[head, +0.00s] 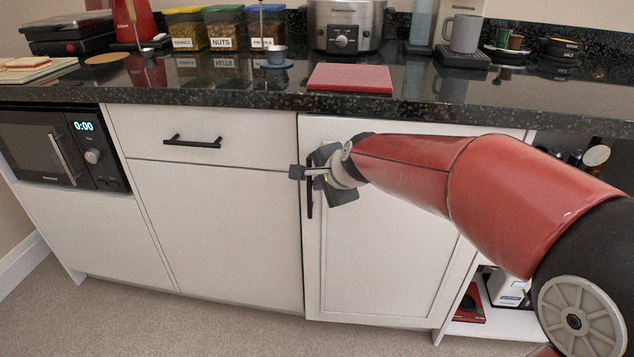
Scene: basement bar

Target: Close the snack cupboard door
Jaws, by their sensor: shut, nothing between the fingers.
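The snack cupboard door (385,255) is the white panelled door right of the drawer unit in the head view. It sits nearly flush with the cabinet front; I cannot tell whether a small gap remains at its left edge. Its black vertical handle (310,200) is near that left edge, partly hidden by my gripper. My red arm covers the door's upper right.
A black countertop (230,95) runs above, carrying a red board (350,78), snack jars (222,28) and a slow cooker (345,25). A microwave (60,150) is at left. Open shelves (490,330) are at right. The carpet in front is clear.

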